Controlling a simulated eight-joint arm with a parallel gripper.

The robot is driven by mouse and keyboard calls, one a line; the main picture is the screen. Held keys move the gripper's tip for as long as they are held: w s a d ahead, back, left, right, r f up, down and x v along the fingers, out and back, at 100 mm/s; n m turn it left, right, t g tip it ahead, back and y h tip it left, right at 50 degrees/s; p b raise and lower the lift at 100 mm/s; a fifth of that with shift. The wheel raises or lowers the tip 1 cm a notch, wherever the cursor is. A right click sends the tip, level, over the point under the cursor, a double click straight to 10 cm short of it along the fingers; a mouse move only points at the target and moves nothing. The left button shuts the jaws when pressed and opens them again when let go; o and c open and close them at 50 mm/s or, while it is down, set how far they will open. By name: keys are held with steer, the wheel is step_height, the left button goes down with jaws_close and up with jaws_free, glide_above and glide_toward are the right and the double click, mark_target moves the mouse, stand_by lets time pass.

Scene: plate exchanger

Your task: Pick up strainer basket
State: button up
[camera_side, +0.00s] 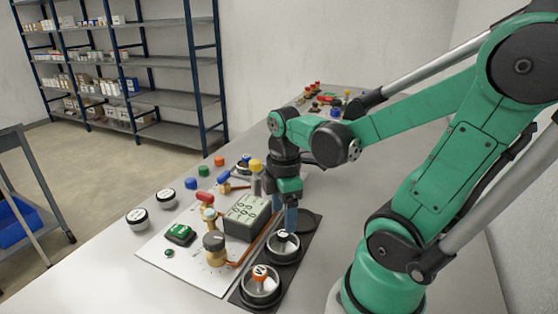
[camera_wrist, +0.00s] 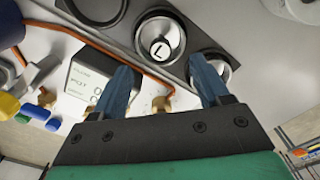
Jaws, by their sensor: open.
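Two round metal cups stand on a dark mat (camera_side: 238,296); I cannot tell for certain which is the strainer basket. The middle cup (camera_side: 283,256) has a black-and-white top, and in the wrist view this cup (camera_wrist: 180,30) shows a letter L. The front cup (camera_side: 262,295) has an orange-and-white top; in the wrist view, a metal cup (camera_wrist: 222,72) is partly hidden behind my right finger. My gripper (camera_side: 290,226) points down over the middle cup, blue fingers apart. In the wrist view my gripper (camera_wrist: 164,74) is open, with no cup between its fingers.
A grey-green box (camera_side: 247,217) stands left of the mat, near brass fittings and an orange tube (camera_side: 262,236). A green device (camera_side: 180,235) and two white-topped jars (camera_side: 137,219) lie further left. The mat's far end holds an empty dark circle (camera_side: 308,221). The table's front left is clear.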

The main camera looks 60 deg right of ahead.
mark_target(283, 233)
steer(key=shift+f, duration=2)
jaws_close()
